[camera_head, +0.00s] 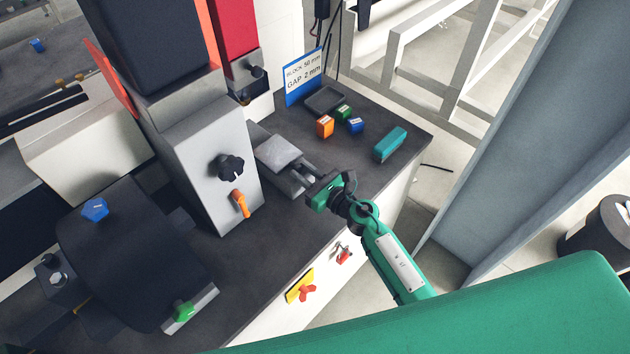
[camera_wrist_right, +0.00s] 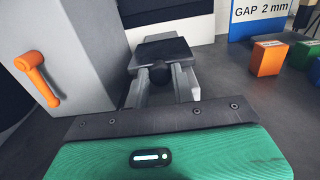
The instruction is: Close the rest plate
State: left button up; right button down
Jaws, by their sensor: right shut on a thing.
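The rest plate (camera_head: 280,151) is a flat grey plate on the dark worktop, right of the grey machine column. In the right wrist view the plate (camera_wrist_right: 164,51) lies straight ahead with a round dark knob (camera_wrist_right: 160,73) on its near side. My right gripper (camera_head: 301,174) reaches in from the lower right. In the wrist view its two fingers (camera_wrist_right: 161,84) stand on either side of the knob and are shut on it. The fingers partly hide the knob. My left gripper is not in view.
The grey column with a black knob (camera_head: 229,167) and orange handle (camera_head: 240,203) stands close left of the plate. Orange (camera_head: 325,126), green (camera_head: 343,113) and blue (camera_head: 355,126) blocks, a teal block (camera_head: 390,144) and a dark tray (camera_head: 325,99) lie beyond. A sign (camera_head: 304,77) reads GAP 2 mm.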

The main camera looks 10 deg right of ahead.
aim_at(300, 170)
jog(key=x, duration=0.3)
jog(key=shift+w+a, duration=0.1)
jog(key=shift+w, duration=0.1)
jog(key=c, duration=1.2)
grip_release()
jog(key=shift+s, duration=0.1)
jog(key=b+v, duration=0.3)
jog(key=v, duration=0.9)
jog(key=shift+s+d+f, duration=0.15)
jog(key=shift+s+d, duration=0.05)
jog(key=shift+s, duration=0.1)
jog(key=shift+s+d, duration=0.3)
jog(key=shift+s, duration=0.1)
